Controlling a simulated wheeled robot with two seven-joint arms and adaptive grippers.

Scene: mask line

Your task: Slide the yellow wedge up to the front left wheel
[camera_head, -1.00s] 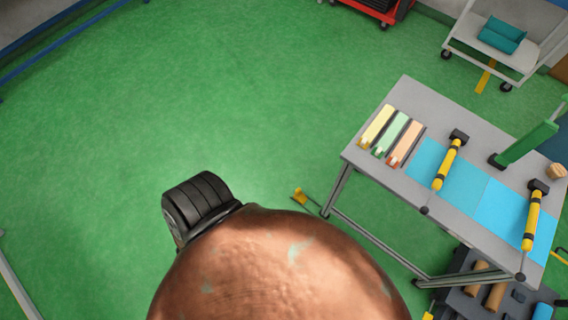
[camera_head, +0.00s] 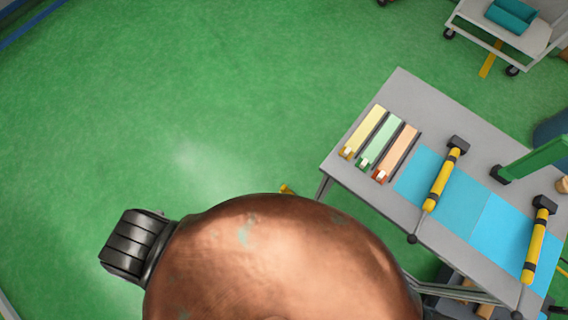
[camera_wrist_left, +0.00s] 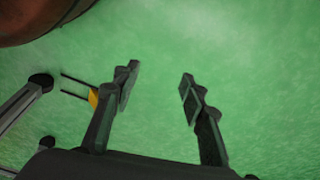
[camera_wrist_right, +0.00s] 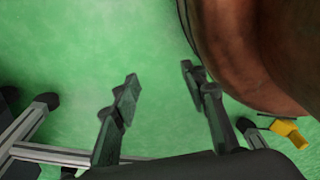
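The yellow wedge (camera_head: 288,189) shows only as a small yellow piece on the floor behind a large copper-brown rounded body (camera_head: 270,255). In the left wrist view the wedge (camera_wrist_left: 93,97) has two thin dark rods and is partly hidden by a finger. A yellow block, apparently the wedge (camera_wrist_right: 290,132), shows at the right of the right wrist view. A black ribbed, wheel-like part (camera_head: 132,244) sticks out left of the copper body; I cannot tell which wheel it is. My left gripper (camera_wrist_left: 160,80) and right gripper (camera_wrist_right: 160,75) are open, empty and apart from the wedge.
A grey table (camera_head: 400,85) at the right holds coloured strips, blue mats and yellow-black hammers (camera_head: 442,180). A white cart (camera_head: 520,40) stands at the top right. Table legs (camera_wrist_right: 35,120) stand near my right gripper. The green floor at the left is clear.

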